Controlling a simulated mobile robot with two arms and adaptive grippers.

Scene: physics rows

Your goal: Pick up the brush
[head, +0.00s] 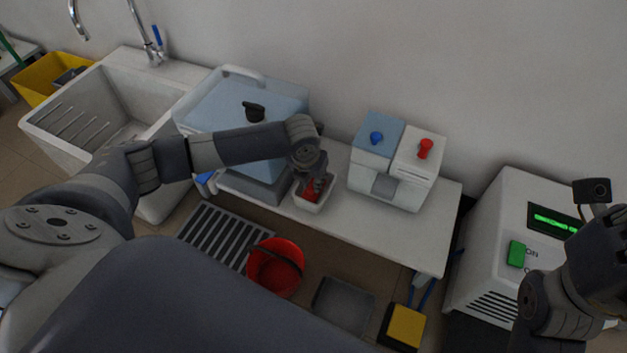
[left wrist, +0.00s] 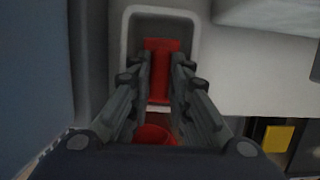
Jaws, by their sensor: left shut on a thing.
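A red brush (head: 311,190) is in a small white tray (head: 318,207) on the white bench. In the left wrist view the red brush (left wrist: 160,62) lies between the two fingers, its far end in the white tray (left wrist: 124,50). My left gripper (head: 318,188) reaches down into the tray and is shut on the brush; in the wrist view its fingertips (left wrist: 160,62) press on both sides of it. Part of the brush is hidden by the gripper in the head view. My right arm shows at the right edge, its fingers not clearly visible.
A blue-lidded box (head: 235,105) stands left of the tray, and a dispenser with blue and red knobs (head: 400,165) stands right. A sink (head: 110,100) is at the left. Below are a red bucket (head: 275,268) and a floor grate (head: 215,237). A white machine (head: 490,245) stands at right.

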